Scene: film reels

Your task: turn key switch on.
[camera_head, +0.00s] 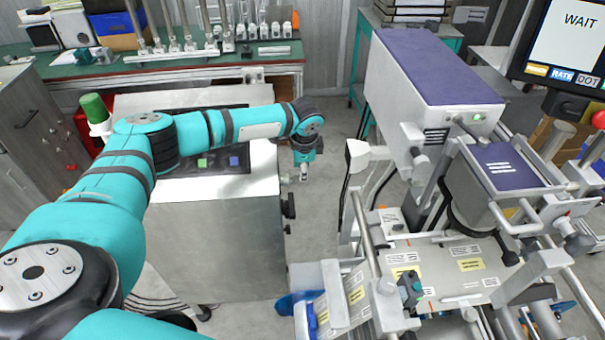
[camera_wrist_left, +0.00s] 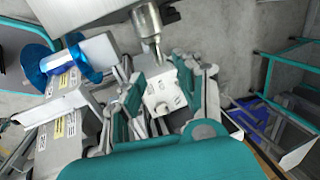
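My left arm reaches from the left in the head view, and its gripper (camera_head: 304,174) points down in the air just right of the steel cabinet (camera_head: 215,240). From this angle its fingers look narrow and small. In the left wrist view my gripper (camera_wrist_left: 165,92) shows grey and teal parts around a pale block. No key switch can be made out for certain. Dark knobs (camera_head: 289,206) stick out of the cabinet's right side, below the gripper. My right gripper is not in view.
A film machine (camera_head: 440,75) with purple panels and labelled metal plates fills the right side. A monitor (camera_head: 575,35) reads WAIT above a red button (camera_head: 599,119). A blue reel (camera_wrist_left: 40,66) shows in the left wrist view. Bare floor lies between cabinet and machine.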

